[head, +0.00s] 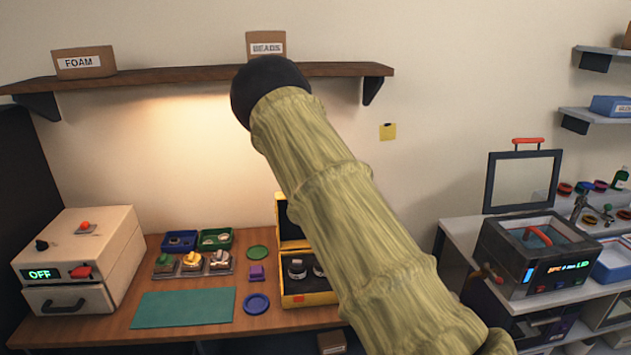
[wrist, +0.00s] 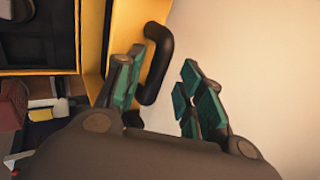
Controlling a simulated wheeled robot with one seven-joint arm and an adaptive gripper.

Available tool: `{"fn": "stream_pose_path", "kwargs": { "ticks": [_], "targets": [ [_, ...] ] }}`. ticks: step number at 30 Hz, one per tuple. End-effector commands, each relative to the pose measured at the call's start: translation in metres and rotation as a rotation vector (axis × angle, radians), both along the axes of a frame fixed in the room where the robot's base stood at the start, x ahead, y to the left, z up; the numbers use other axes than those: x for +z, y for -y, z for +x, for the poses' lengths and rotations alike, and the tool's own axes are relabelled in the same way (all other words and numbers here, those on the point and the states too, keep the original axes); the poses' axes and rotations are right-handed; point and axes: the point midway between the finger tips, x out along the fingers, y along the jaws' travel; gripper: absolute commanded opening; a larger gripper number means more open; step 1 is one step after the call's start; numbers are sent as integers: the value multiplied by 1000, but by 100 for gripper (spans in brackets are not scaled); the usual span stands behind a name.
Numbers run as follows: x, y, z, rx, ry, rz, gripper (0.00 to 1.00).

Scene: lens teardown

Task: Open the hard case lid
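The yellow hard case (head: 309,299) sits on the wooden bench in the head view, with dark round items in its dark interior. Its lid (head: 280,212) stands raised at the back, and my arm hides the right part of the case. In the wrist view, the yellow lid edge (wrist: 93,45) and a black handle (wrist: 157,62) are close up. My gripper (wrist: 163,62) is open, with teal-padded fingers on either side of the handle. The handle is nearer the left finger; I cannot tell whether they touch. The gripper is hidden in the head view.
A beige box reading OFF (head: 80,260) stands at the bench's left. A teal mat (head: 184,308), a blue dish (head: 256,303) and small bins (head: 180,241) lie left of the case. A wooden shelf (head: 200,80) hangs above. A dark machine (head: 540,255) stands right.

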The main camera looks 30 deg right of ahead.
Motion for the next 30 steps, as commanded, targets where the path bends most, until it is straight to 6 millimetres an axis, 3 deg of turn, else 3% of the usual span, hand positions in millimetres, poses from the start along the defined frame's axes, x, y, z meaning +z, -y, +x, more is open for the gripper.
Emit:
{"fn": "stream_pose_path", "kwargs": {
  "ticks": [11, 30],
  "targets": [
    [10, -2, -6, -2, 0, 3, 38],
    [87, -24, -48, -1, 1, 2, 38]
  ]
}}
